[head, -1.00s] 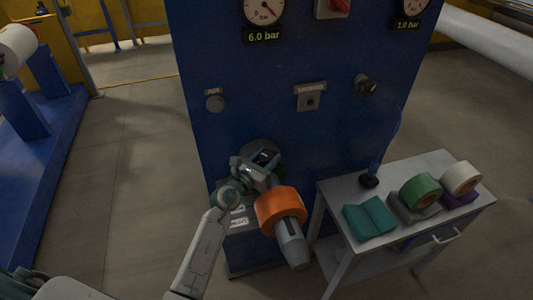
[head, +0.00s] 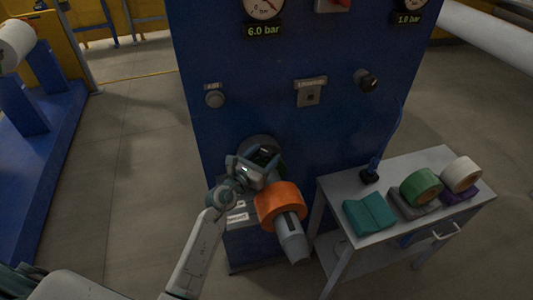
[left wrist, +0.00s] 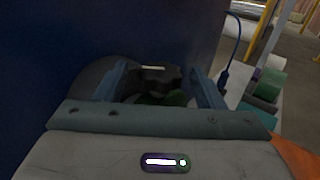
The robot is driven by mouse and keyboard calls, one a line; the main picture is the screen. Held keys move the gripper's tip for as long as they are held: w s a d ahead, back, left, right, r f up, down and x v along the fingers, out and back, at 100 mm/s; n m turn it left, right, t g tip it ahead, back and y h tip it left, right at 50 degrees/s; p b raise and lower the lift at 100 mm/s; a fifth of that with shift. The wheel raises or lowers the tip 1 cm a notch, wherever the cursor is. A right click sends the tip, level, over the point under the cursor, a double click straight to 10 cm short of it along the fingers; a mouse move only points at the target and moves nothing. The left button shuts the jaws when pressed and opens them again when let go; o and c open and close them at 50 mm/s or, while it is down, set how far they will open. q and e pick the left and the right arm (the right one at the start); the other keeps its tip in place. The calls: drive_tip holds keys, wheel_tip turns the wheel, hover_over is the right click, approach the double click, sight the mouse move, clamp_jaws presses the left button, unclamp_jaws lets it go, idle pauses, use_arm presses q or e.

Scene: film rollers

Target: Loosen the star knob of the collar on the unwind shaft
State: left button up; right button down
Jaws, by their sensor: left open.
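The unwind shaft (head: 290,240) sticks out from the blue machine front, grey, with an orange ring (head: 280,204) around it. My left gripper (head: 264,156) is open at the machine end of the shaft, behind the orange ring. In the left wrist view a dark, lobed star knob (left wrist: 160,75) shows between the two spread fingers, with something green just below it. The collar is mostly hidden by my gripper. I cannot tell whether the fingers touch the knob. My right gripper is not in view.
A grey side table (head: 440,217) stands at the right with teal blocks (head: 370,214), a green roll (head: 421,186) and a white roll (head: 461,174). The blue panel (head: 270,75) carries gauges and knobs.

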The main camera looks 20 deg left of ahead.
use_arm(q)
drive_tip(key=b+v, duration=0.1)
drive_tip(key=v, duration=0.8)
